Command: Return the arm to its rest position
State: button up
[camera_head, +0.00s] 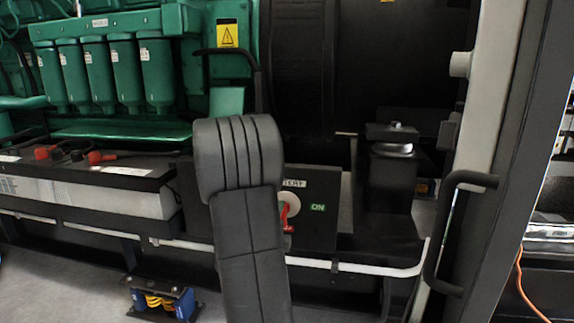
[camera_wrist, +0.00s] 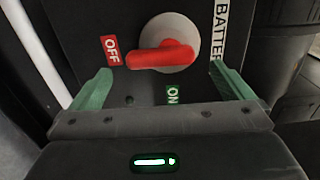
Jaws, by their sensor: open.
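My gripper (camera_wrist: 160,70) shows in the wrist view with its two green fingers spread wide and nothing between them. It faces a battery switch with a red handle (camera_wrist: 160,57) on a round grey base. The handle points toward the red OFF label (camera_wrist: 110,49); the green ON label (camera_wrist: 173,94) is at another side. I see no finger touching the handle. In the head view my dark arm (camera_head: 240,190) rises in front of the switch panel (camera_head: 318,230). It hides the gripper and part of the switch; the red handle (camera_head: 287,217) shows at its right edge.
A battery (camera_head: 90,192) with red terminal caps lies left of my arm. The green engine (camera_head: 110,70) stands behind it. A white rail (camera_head: 350,268) runs below the panel. A dark door handle (camera_head: 445,230) and frame post stand at the right.

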jog(key=w, duration=0.4)
jog(key=shift+d, duration=0.4)
